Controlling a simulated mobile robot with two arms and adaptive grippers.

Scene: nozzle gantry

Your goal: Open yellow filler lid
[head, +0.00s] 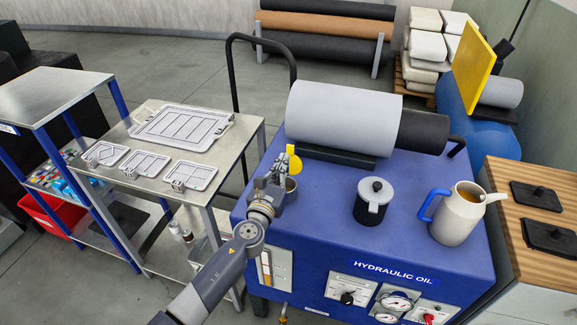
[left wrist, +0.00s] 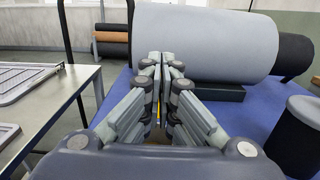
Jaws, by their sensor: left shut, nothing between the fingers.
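The yellow filler lid (head: 294,160) stands raised behind the grey filler neck (head: 291,186) on the blue hydraulic oil unit, in the head view. The neck's mouth partly shows to the right of my gripper. My left gripper (head: 279,160) is shut and empty, with its fingertips just left of the lid; I cannot tell whether they touch it. In the left wrist view the closed fingertips (left wrist: 165,62) point toward the grey cylinder, and only a thin yellow sliver shows between the fingers. My right gripper is out of view.
A large grey cylinder (head: 343,117) lies at the back of the blue unit (head: 325,215). A dark lidded canister (head: 373,200) and a cream jug (head: 458,213) with a blue handle stand to the right. A metal table (head: 140,187) with trays is at left.

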